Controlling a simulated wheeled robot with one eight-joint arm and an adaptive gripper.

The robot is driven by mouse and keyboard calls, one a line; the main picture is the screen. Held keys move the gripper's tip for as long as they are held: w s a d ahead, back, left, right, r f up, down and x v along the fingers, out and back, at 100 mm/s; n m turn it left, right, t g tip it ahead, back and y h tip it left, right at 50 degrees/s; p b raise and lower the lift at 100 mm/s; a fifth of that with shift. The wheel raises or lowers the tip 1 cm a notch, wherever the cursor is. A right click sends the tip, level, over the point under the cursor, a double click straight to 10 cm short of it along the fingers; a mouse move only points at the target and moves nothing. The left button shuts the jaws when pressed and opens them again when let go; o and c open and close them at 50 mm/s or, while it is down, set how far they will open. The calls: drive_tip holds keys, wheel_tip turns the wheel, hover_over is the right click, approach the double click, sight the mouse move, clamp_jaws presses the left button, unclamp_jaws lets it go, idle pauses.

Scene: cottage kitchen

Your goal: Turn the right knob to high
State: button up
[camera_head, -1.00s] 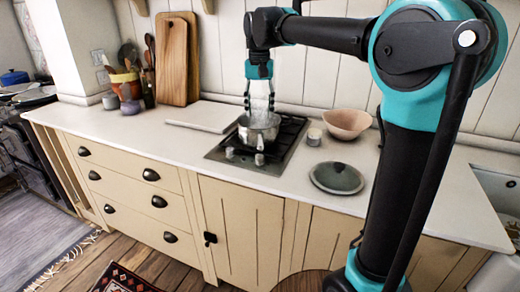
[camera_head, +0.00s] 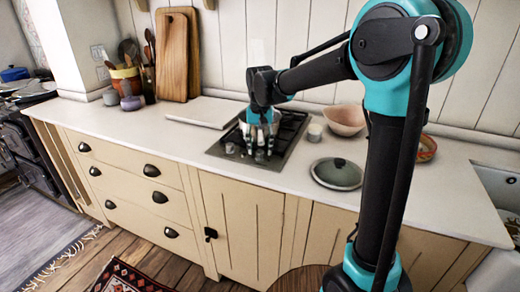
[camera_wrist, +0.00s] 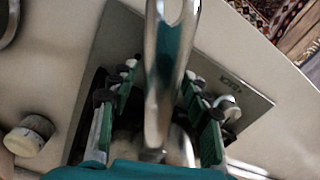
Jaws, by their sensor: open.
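The steel hob (camera_head: 285,140) is set in the white counter, partly behind my gripper (camera_head: 262,145). Its left knob (camera_head: 230,148) shows at the front left corner in the head view; I take the knob beside the right-hand finger in the wrist view (camera_wrist: 228,108) to be the same one. The right knob is not clearly visible; my gripper or the pan covers its place. My gripper is open and points down over the hob's front. In the wrist view the shiny pan handle (camera_wrist: 165,75) lies between the open fingers; I cannot tell whether they touch it.
A small cup (camera_head: 315,132) and a pink bowl (camera_head: 345,120) stand right of the hob. A flat board (camera_head: 205,111) lies at left. The counter's front left is clear.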

drive_tip(key=shift+f, duration=0.35)
drive_tip(key=shift+c, duration=0.5)
clamp_jaws()
drive_tip(key=n, duration=0.3)
drive_tip(key=shift+n, duration=2.1)
